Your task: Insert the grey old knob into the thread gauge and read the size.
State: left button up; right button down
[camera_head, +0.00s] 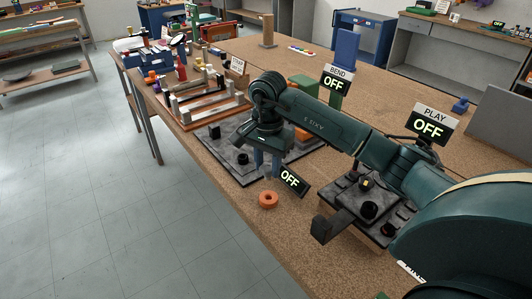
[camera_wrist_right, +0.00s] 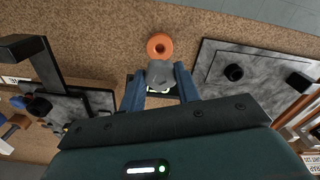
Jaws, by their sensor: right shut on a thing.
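My right gripper (camera_head: 266,165) points down over the front of the bench, its blue fingers shut on the grey knob (camera_wrist_right: 160,73). The knob sits between the fingertips in the right wrist view; in the head view it is hard to make out. An orange ring (camera_head: 268,199) lies on the bench just in front of the fingers, and it also shows beyond the knob in the wrist view (camera_wrist_right: 159,46). A small dark display reading OFF (camera_head: 291,180) stands right beside the fingers. I cannot tell for sure which part is the thread gauge. My left gripper is not in view.
A grey slab with black knobs (camera_head: 226,152) lies behind the gripper. A dark panel with black knobs (camera_head: 369,210) stands to the right under my arm. PLAY (camera_head: 430,125) and BEND (camera_head: 337,78) signs read OFF. The bench's front edge is close; bare bench lies around the ring.

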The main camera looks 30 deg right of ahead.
aim_at(269, 179)
jog(key=shift+d+m, duration=0.25)
jog(key=shift+m, duration=0.05)
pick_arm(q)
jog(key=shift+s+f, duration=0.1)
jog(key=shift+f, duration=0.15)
pick_arm(e)
jog(key=shift+f+b, duration=0.25)
jog(key=shift+b, duration=0.15)
notch_tip(269, 179, down, 4)
jog(key=b, duration=0.3)
jog(key=shift+f, duration=0.25)
jog(key=shift+f+b, duration=0.4)
jog(key=shift+b, duration=0.15)
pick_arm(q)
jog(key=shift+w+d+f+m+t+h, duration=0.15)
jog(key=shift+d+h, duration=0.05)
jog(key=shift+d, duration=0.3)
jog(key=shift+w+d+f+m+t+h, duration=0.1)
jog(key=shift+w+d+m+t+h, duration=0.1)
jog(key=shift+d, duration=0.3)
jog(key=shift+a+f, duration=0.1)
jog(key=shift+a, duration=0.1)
pick_arm(e)
jog(key=shift+a, duration=0.1)
